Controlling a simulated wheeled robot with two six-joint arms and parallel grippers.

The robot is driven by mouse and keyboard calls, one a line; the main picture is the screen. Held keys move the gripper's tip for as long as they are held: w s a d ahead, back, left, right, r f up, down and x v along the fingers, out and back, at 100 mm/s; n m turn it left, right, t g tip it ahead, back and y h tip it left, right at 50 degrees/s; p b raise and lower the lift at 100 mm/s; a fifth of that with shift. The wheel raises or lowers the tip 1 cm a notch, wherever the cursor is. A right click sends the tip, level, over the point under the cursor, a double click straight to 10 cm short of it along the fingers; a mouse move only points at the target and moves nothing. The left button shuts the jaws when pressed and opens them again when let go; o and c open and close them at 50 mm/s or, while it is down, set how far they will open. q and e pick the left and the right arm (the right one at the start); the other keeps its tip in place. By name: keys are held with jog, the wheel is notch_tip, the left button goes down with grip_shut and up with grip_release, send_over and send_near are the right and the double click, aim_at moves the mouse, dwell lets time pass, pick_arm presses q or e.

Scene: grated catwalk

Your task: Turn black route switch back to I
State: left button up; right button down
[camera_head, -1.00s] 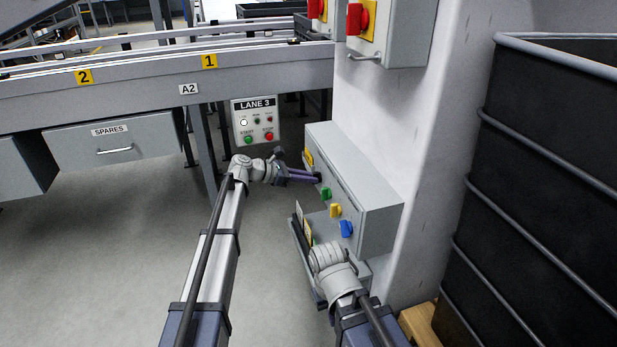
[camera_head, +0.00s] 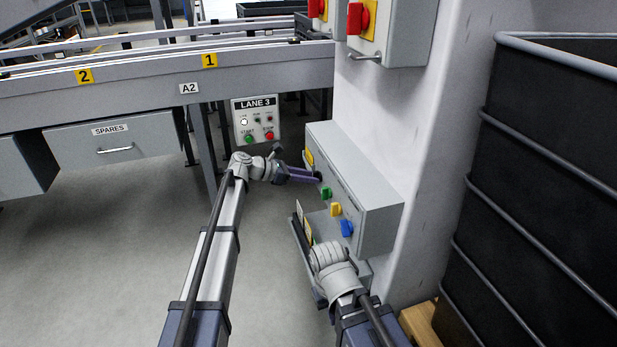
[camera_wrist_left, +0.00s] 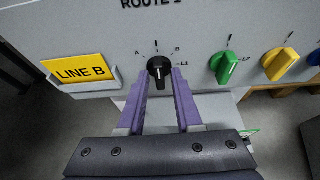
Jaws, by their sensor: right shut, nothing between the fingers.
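The black route switch (camera_wrist_left: 158,70) is a round knob with a white mark on the grey panel, under the ROUTE lettering. Its white mark points roughly up, toward the middle mark between A and B. My left gripper (camera_head: 319,177) reaches the panel from the left; its purple fingers hide the switch in the head view. In the left wrist view its fingertips (camera_wrist_left: 160,76) stand on either side of the knob, parted; contact is unclear. My right gripper (camera_head: 318,296) is low by the box, shut and empty, mostly hidden by its wrist.
Green (camera_wrist_left: 225,66), yellow (camera_wrist_left: 279,65) and blue (camera_head: 347,228) knobs sit right of the switch. A yellow LINE B card (camera_wrist_left: 80,71) is in a holder at its left. A LANE 3 panel (camera_head: 256,120) hangs behind. A tall black bin (camera_head: 550,180) stands at right.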

pick_arm(q)
jog(key=shift+o, duration=0.6)
jog(key=p+v, duration=0.3)
jog(key=v, duration=0.4)
jog(key=shift+a+r, duration=0.15)
jog(key=shift+a, duration=0.25)
jog(key=shift+s, duration=0.1)
